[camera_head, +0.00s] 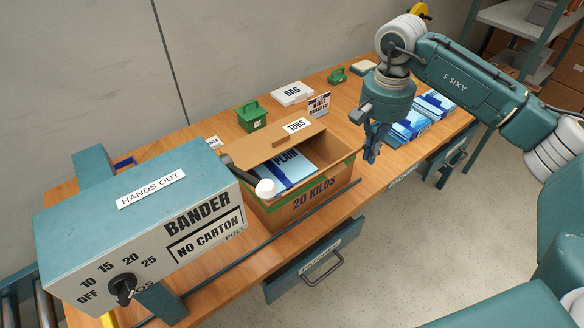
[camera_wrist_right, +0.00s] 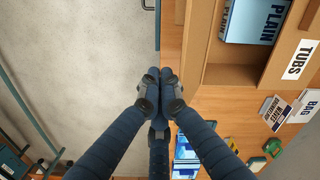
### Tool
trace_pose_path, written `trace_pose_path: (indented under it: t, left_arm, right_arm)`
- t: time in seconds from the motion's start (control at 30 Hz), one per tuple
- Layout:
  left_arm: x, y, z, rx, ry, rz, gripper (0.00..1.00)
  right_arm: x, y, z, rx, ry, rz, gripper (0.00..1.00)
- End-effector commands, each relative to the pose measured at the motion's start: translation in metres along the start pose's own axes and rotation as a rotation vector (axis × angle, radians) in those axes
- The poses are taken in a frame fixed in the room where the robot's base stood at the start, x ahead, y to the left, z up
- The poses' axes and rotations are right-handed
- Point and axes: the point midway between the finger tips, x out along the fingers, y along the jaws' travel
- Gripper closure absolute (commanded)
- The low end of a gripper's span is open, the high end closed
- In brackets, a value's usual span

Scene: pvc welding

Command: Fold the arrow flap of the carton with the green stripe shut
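The open carton with a green stripe (camera_head: 308,201), marked 20 KILOS, stands on the wooden bench beside the bander. A blue and white pack marked PLAIN (camera_head: 291,169) lies inside it; carton and pack also show in the right wrist view (camera_wrist_right: 232,76) (camera_wrist_right: 255,20). A brown flap (camera_head: 268,149) stands open on its far side, near the label TUBS. I see no arrow on the faces that show, so I cannot tell which is the arrow flap. My right gripper (camera_head: 371,156) hangs to the right of the carton, apart from it, fingertips together and empty (camera_wrist_right: 160,74). My left gripper is out of view.
The bander (camera_head: 150,225), with its dial and white-knobbed lever (camera_head: 265,188), stands close at the carton's left. A drawer (camera_head: 315,262) juts out in front.

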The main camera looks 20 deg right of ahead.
Motion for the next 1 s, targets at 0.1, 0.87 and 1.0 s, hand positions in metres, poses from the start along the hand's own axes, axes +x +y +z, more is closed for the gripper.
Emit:
trace_pose_path:
  t: [0.1, 0.87, 1.0]
  left_arm:
    - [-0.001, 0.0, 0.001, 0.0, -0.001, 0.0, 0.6]
    - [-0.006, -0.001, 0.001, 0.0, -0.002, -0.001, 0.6]
    - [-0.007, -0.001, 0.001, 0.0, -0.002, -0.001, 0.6]
  right_arm:
    - [-0.001, -0.007, -0.004, -0.001, 0.0, -0.001, 1.0]
    - [-0.001, -0.047, -0.026, -0.001, 0.001, -0.001, 1.0]
    - [-0.001, -0.054, -0.031, -0.001, 0.0, -0.001, 1.0]
